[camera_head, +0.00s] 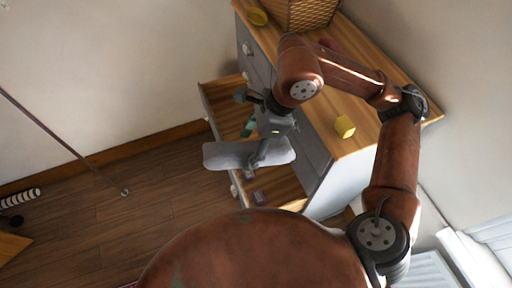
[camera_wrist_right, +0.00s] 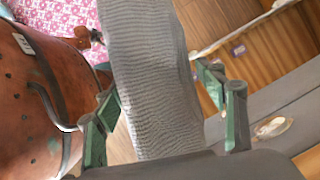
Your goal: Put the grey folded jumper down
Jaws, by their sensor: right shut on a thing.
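The grey folded jumper (camera_head: 228,155) hangs in the air at my right gripper (camera_head: 264,152) in the head view. The gripper is shut on it. In the right wrist view, the ribbed grey jumper (camera_wrist_right: 155,70) passes between the two green-padded fingers of the gripper (camera_wrist_right: 160,92). In the head view, the jumper overlaps the open drawer (camera_head: 283,190) and reaches left past the drawer's front. Its height above the drawer is hard to tell. My left gripper is not in view.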

